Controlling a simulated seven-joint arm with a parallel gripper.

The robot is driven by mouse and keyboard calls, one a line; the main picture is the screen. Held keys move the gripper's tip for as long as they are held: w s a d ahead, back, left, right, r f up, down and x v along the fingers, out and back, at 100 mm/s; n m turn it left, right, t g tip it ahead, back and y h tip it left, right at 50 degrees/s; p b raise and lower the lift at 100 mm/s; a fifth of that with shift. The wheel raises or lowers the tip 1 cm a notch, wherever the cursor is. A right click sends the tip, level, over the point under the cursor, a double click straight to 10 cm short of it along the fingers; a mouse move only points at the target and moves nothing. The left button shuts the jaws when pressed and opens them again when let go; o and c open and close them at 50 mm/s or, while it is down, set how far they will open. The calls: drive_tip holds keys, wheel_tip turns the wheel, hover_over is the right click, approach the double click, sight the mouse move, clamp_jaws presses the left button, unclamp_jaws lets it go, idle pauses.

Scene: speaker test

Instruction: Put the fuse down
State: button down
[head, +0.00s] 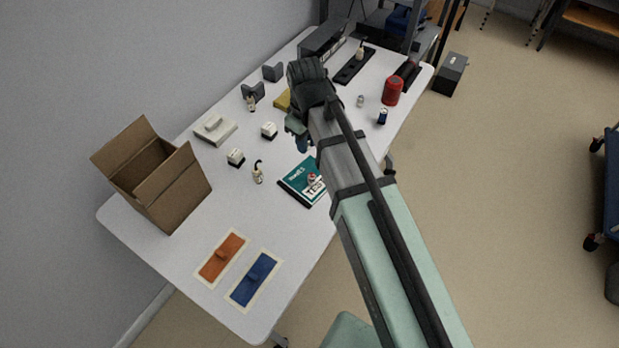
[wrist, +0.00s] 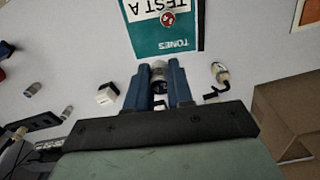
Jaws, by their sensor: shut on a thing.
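In the wrist view, my gripper (wrist: 160,92) has its two blue fingers closed on a small cylinder with a silvery end, which I take as the fuse (wrist: 158,67). The fuse is above the white table, just short of the edge of a teal booklet (wrist: 160,47) marked TEST A and TONES. In the head view, my gripper (head: 299,140) hangs over the middle of the table, and the booklet (head: 296,176) lies nearer the camera. The fuse cannot be made out there.
An open cardboard box (head: 178,195) stands on the table's left, with orange (head: 222,257) and blue (head: 254,279) pads in front.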

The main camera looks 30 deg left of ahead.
sight(307, 166)
drive_tip(key=shift+s+d+m, duration=0.2)
drive_tip(key=shift+d+m, duration=0.05)
drive_tip(key=shift+m, duration=0.45)
drive_tip(key=shift+f, duration=5.05)
drive_tip(key=c, duration=1)
unclamp_jaws()
drive_tip(key=shift+f, duration=0.1)
wheel_tip(307, 166, up, 12)
drive_tip(key=shift+r, duration=0.15)
